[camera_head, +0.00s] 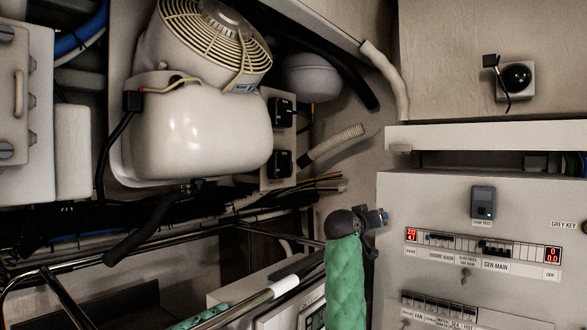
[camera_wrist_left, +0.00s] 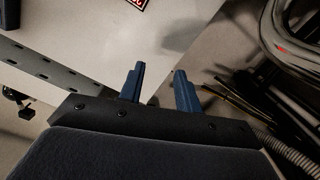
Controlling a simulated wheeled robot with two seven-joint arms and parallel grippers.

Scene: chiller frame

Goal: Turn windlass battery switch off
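Two black switches, an upper one (camera_head: 282,112) and a lower one (camera_head: 281,163), sit on a narrow cream plate right of the white rounded tank. I can read no windlass label, so I cannot tell which control is the windlass battery switch. My left gripper (camera_head: 379,217), on a green-sleeved arm, is in front of the left edge of the instrument panel, below and right of the two switches. In the left wrist view the gripper (camera_wrist_left: 159,69) has its two blue fingers apart with nothing between them. My right gripper is not in view.
The instrument panel (camera_head: 470,205) with red displays stands at right. A round black knob (camera_head: 517,77) is on the upper right wall. A corrugated hose (camera_head: 335,143) and loose cables (camera_head: 300,187) lie between the switches and the gripper. The white tank (camera_head: 200,130) is at left.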

